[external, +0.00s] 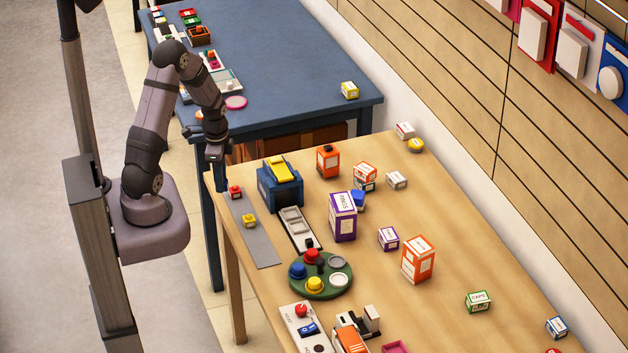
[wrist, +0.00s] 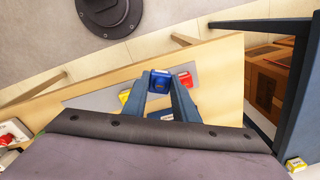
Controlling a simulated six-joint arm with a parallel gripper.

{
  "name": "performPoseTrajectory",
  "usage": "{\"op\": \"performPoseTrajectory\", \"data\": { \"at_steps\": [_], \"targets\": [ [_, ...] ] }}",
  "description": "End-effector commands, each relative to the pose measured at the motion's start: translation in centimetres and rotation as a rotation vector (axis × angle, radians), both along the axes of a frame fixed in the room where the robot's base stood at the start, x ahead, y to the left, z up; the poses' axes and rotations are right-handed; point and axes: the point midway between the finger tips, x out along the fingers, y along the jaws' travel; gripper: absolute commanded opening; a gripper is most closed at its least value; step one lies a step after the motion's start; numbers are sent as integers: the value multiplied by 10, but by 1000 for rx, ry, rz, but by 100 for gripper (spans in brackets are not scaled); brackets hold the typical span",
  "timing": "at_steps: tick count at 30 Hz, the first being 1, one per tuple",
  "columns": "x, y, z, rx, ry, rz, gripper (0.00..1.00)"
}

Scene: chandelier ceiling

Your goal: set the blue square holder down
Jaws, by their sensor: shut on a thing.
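My gripper (wrist: 160,92) is shut on the blue square holder (wrist: 160,80), which shows between the fingertips in the wrist view. In the external view my gripper (external: 217,160) points down at the far left corner of the wooden table. There the holder is hard to tell from the blue table behind it. A red holder (external: 235,191) and a yellow holder (external: 249,220) stand on a grey strip (external: 262,247). In the wrist view the red holder (wrist: 184,80) is just right of the blue one, and the yellow holder (wrist: 125,97) is partly hidden to the left.
A blue machine with a yellow top (external: 280,182) stands right of the strip. A green round tray with coloured knobs (external: 320,275) and several boxes, including a purple one (external: 343,216), stand on the wooden table (external: 470,235). A blue table (external: 290,70) is behind.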

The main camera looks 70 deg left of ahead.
Motion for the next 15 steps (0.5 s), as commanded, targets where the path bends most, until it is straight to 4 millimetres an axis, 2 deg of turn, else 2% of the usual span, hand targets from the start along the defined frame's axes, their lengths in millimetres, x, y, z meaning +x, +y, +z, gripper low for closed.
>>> {"op": "performPoseTrajectory", "data": {
  "at_steps": [6,15],
  "targets": [
    [0,1,17,1,-2,0,0],
    [0,1,26,1,-2,0,0]
  ]
}}
